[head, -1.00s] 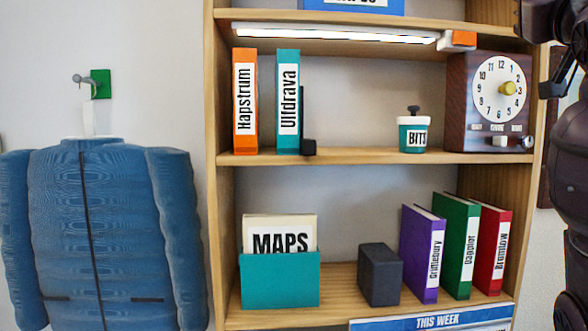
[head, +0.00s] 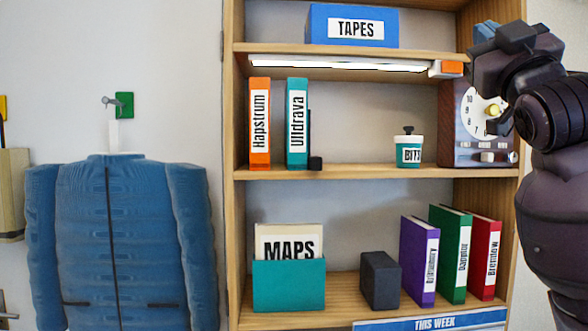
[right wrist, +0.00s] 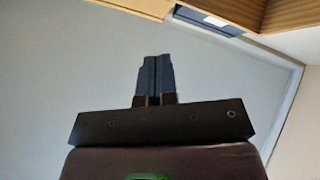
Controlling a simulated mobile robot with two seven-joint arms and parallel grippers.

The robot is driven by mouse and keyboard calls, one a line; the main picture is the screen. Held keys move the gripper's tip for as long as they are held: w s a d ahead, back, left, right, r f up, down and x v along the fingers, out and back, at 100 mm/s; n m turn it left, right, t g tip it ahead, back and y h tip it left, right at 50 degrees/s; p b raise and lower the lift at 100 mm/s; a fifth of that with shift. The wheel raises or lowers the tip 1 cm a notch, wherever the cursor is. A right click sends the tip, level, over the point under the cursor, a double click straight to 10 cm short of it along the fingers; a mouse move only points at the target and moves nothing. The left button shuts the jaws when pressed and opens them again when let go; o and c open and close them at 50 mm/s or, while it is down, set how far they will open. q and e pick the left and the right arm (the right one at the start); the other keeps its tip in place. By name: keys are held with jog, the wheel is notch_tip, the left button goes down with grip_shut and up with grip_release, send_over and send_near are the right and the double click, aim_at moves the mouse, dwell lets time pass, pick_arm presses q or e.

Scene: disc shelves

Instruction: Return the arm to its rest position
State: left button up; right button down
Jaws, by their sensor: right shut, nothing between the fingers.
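My right arm comes in from the right edge of the head view, in front of the right end of the shelf unit. My right gripper (head: 484,32) is raised near the upper right of the shelves and hides part of the dial clock. The right wrist view shows its two fingers (right wrist: 154,78) together, with nothing between them. The fingers point toward a pale wall and touch nothing that I can see. My left gripper is not in view.
The wooden shelf unit (head: 233,200) holds a clock box (head: 457,130), a TAPES box (head: 352,12), a BITS jar (head: 409,155), several binders and a teal MAPS holder (head: 288,287). A light bar (head: 340,63) hangs under the upper shelf. A blue jacket (head: 120,240) hangs left.

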jog(key=w+a+f+g+y, duration=0.1)
jog(key=w+f, duration=0.3)
jog(key=f, duration=0.5)
jog(key=w+f+g, duration=0.1)
jog(key=w+f, duration=0.2)
jog(key=f, duration=0.5)
jog(key=w+a+f+g+y, duration=0.15)
jog(key=w+f, duration=0.25)
jog(key=f, duration=0.5)
notch_tip(320, 180, down, 24)
jog(key=s+d+m+g+h, duration=0.1)
jog(key=s+g+h, duration=0.1)
jog(key=g, duration=0.2)
jog(key=s+f+m+g, duration=0.1)
jog(key=s+f, duration=0.3)
jog(key=f, duration=0.3)
jog(key=s+f+m+g+h, duration=0.15)
jog(key=s+f, duration=0.25)
jog(key=f, duration=0.4)
jog(key=s+f+g, duration=0.2)
jog(key=s+f, duration=0.2)
jog(key=f, duration=0.3)
jog(key=s+d+f+m+g+h, duration=0.1)
jog(key=s+d+f+m+g, duration=0.1)
jog(key=s+f, duration=1.2)
jog(key=s+g, duration=0.1)
jog(key=s, duration=0.2)
jog(key=shift+g+b, duration=0.35)
jog(key=shift+g, duration=0.05)
